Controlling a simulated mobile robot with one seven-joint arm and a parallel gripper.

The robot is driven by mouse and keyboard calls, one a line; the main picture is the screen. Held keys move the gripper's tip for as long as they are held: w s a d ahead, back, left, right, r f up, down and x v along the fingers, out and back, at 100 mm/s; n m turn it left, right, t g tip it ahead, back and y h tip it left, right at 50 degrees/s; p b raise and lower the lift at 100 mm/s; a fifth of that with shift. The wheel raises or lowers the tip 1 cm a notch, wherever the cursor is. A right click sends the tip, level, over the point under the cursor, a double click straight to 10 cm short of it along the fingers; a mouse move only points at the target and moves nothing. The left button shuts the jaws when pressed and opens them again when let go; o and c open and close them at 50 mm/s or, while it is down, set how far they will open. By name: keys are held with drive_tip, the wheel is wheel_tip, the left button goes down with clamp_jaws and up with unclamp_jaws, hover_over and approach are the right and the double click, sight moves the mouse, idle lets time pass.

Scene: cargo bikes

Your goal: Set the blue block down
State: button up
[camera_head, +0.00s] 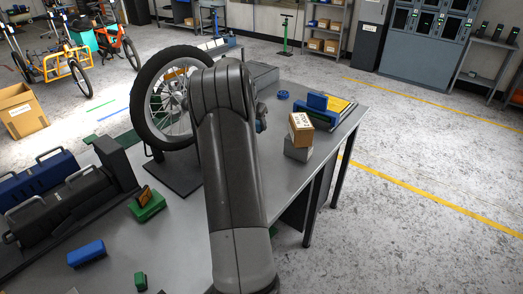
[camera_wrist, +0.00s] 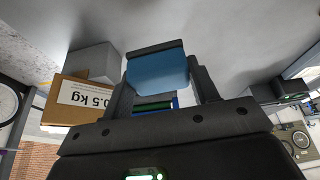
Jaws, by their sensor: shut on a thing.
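In the wrist view, a blue block (camera_wrist: 158,72) is between the two dark fingers of my gripper (camera_wrist: 160,78), which is shut on it. In the head view, my arm hides most of the gripper; only a small dark and blue part shows at the arm's right side, above the grey workbench (camera_head: 180,243). The gap between the block and the bench top cannot be told. Another blue block (camera_head: 86,253) lies at the bench's front left, and a further blue block (camera_head: 317,101) rests on a stack of flat things at the back right.
A cardboard box (camera_head: 301,128) sits on a grey block (camera_head: 299,149) right of my arm; the box, labelled 0.5 kg, also shows in the wrist view (camera_wrist: 85,94). A wheel on a stand (camera_head: 146,116) is left of my arm. A blue ring (camera_head: 283,95) lies behind.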

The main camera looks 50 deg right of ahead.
sight(264, 148)
drive_tip(key=shift+m+g, duration=0.3)
drive_tip(key=shift+m, duration=0.4)
drive_tip(key=x, duration=0.3)
drive_tip(key=a+x, duration=0.1)
drive_tip(key=x, duration=0.7)
drive_tip(key=shift+s+a+f, duration=0.1)
drive_tip(key=shift+s+f, duration=0.15)
drive_tip(key=shift+f, duration=0.2)
drive_tip(key=shift+f, duration=0.1)
drive_tip(key=o, duration=1)
